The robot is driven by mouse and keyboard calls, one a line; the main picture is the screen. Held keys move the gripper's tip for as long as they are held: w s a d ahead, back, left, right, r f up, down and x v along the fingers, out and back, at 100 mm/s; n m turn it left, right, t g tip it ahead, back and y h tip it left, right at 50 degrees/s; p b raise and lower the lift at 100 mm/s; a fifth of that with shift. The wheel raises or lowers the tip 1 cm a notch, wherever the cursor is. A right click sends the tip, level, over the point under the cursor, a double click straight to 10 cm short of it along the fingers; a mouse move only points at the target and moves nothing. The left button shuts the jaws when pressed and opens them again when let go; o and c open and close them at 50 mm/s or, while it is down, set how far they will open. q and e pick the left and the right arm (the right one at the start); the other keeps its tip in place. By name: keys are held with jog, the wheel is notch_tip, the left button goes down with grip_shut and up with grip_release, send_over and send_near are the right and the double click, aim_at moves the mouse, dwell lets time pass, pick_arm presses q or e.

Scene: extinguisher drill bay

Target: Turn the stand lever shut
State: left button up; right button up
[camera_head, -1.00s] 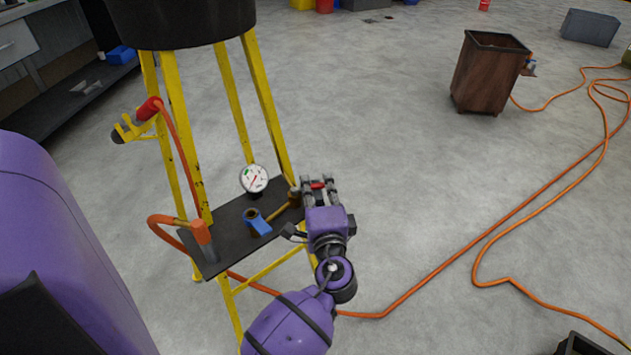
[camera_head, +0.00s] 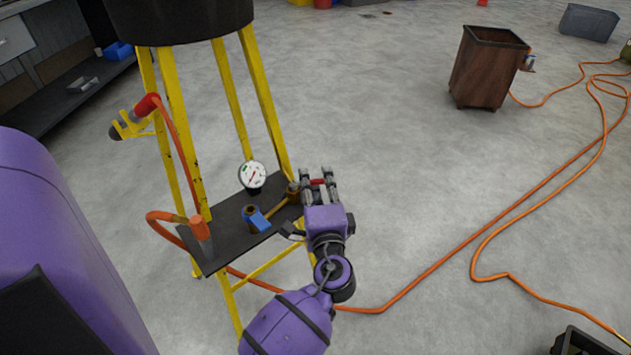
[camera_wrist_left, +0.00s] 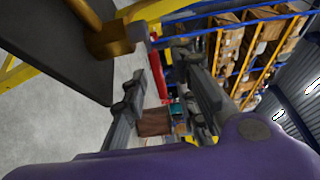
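The stand is a yellow frame with a dark shelf (camera_head: 218,258). At the shelf's right end is a brass fitting (camera_head: 293,190), also at the top left of the left wrist view (camera_wrist_left: 112,40). A red lever (camera_head: 317,182) shows beside it, between my left gripper's fingers, and it shows as a red bar in the left wrist view (camera_wrist_left: 155,62). My left gripper (camera_head: 317,174) is open, its fingers apart on either side of the red lever; I cannot tell whether they touch it. A blue-handled valve (camera_head: 257,221) sits mid-shelf. My right gripper is not in view.
A round gauge (camera_head: 252,175) stands on the shelf. An orange hose (camera_head: 400,290) runs over the floor, and a hose nozzle (camera_head: 135,122) hangs on the stand's left. A brown bin (camera_head: 485,75) stands farther right.

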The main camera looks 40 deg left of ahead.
pick_arm(q)
jog(key=v, duration=1.1)
jog(key=shift+s+d, duration=0.15)
jog(key=shift+c, duration=0.6)
